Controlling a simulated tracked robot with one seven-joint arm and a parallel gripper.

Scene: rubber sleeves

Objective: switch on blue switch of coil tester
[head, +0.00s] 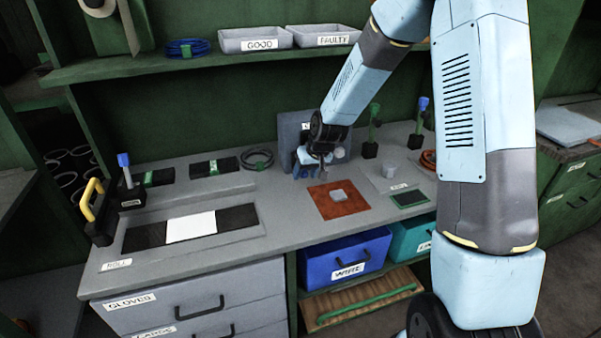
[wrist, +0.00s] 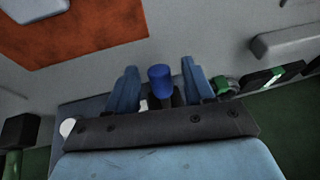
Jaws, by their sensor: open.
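The coil tester (head: 293,128) appears to be the grey upright box at the back of the bench, with a partly covered label. Part of its grey body (wrist: 72,112) shows below my gripper in the wrist view. A blue cylindrical knob (wrist: 160,80), apparently the blue switch, stands between my two blue fingers. My gripper (wrist: 159,70) is open, with a gap visible on both sides of the knob. In the head view my gripper (head: 305,172) is low before the tester and hides the switch. Whether the switch is on cannot be told.
An orange mat (head: 325,208) with a grey block (head: 338,195) lies in front of the tester. A coiled black cable (head: 257,159) lies left of it. A shelf with trays (head: 255,40) runs above.

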